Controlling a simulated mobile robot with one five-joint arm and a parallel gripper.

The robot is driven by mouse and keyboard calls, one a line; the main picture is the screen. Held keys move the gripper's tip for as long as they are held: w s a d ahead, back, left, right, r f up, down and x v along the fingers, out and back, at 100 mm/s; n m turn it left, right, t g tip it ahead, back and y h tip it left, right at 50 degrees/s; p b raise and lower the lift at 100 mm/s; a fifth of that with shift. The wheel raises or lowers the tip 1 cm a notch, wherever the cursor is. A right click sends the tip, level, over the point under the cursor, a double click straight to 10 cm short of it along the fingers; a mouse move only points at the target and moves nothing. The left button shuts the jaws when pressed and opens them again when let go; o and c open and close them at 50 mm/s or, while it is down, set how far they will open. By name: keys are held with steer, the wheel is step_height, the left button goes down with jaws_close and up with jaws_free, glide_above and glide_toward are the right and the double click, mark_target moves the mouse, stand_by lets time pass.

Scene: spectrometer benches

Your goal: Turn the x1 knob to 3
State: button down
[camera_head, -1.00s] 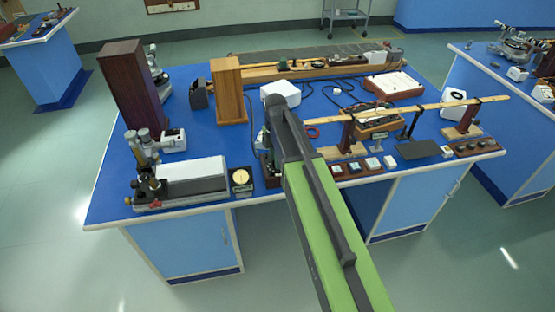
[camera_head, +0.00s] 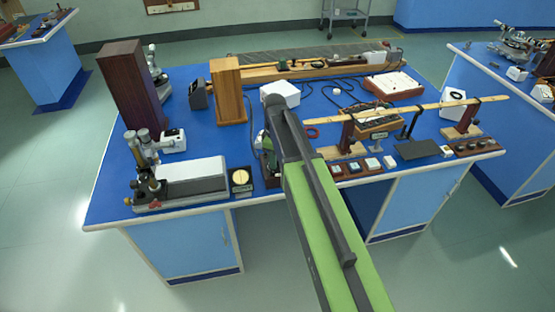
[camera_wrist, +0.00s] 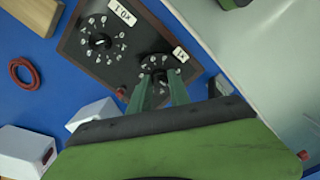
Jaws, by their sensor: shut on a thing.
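A dark resistance box (camera_wrist: 105,40) with several white number plates shows in the wrist view. The fingers partly cover the dial, and I cannot read the setting. In the head view my arm hides most of the box (camera_head: 266,172) at the bench's front edge.
A second knob (camera_wrist: 101,41) with its own number ring sits on the same box, near a larger label (camera_wrist: 122,13). White blocks (camera_wrist: 92,114), a red ring (camera_wrist: 25,74) and a wooden piece (camera_wrist: 36,16) lie nearby. The floor in front of the bench is clear.

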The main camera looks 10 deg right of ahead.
steer(key=m, duration=0.4)
steer(key=shift+w+a+m, duration=0.1)
steer(key=shift+a+m, duration=0.05)
steer(key=shift+m, duration=2.05)
steer(key=c, duration=1.2)
jaws_free()
steer(key=shift+r, duration=0.1)
